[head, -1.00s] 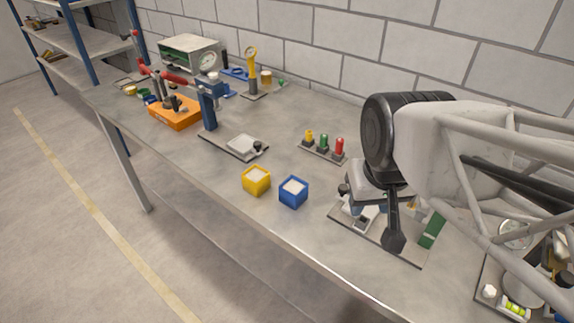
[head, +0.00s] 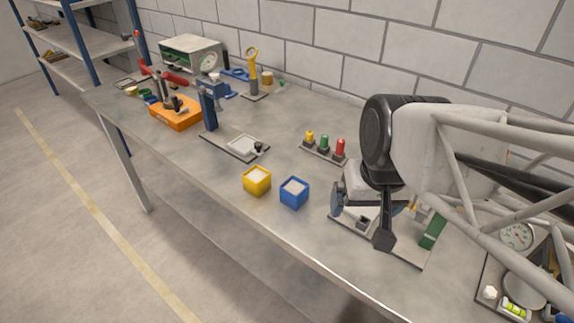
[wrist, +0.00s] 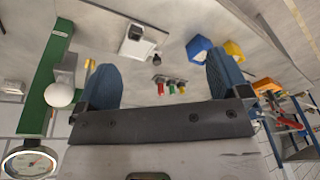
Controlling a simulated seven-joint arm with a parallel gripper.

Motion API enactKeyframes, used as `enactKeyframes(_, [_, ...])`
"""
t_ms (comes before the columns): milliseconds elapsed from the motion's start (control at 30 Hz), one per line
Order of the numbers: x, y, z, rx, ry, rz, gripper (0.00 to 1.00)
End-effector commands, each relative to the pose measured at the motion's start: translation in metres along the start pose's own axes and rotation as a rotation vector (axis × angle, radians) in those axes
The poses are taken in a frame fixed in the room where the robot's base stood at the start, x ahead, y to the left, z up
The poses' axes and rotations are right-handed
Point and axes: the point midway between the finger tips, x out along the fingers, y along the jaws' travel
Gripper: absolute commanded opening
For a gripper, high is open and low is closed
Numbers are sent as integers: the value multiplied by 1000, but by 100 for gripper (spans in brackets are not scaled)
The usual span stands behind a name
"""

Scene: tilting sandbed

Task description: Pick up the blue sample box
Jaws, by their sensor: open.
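The blue sample box (head: 294,193) is a small open-topped cube with pale contents, standing on the bench right of the yellow box (head: 257,181). In the wrist view the blue box (wrist: 199,48) shows just beyond the right finger, with the yellow box (wrist: 234,51) to its right. My gripper (wrist: 163,70) is open, its two blue fingers wide apart with nothing held between them. In the head view one blue finger (head: 337,199) shows to the right of the blue box, apart from it; the arm hides much of the rest.
Behind the boxes stands a row of yellow, green and red knobs (head: 324,145). A plate with a white square (head: 243,143) lies farther left, near an orange tray (head: 175,117). A plate with a green block (head: 433,230) lies under my arm. The bench's front is clear.

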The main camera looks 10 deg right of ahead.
Motion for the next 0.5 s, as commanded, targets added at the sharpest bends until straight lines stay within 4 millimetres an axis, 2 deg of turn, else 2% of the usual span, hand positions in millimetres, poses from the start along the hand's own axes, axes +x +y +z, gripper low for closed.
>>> enactKeyframes(167, [19,-16,-5,141,-53,-108,94])
enactKeyframes(500, [62,-57,-27,564,-199,-386,94])
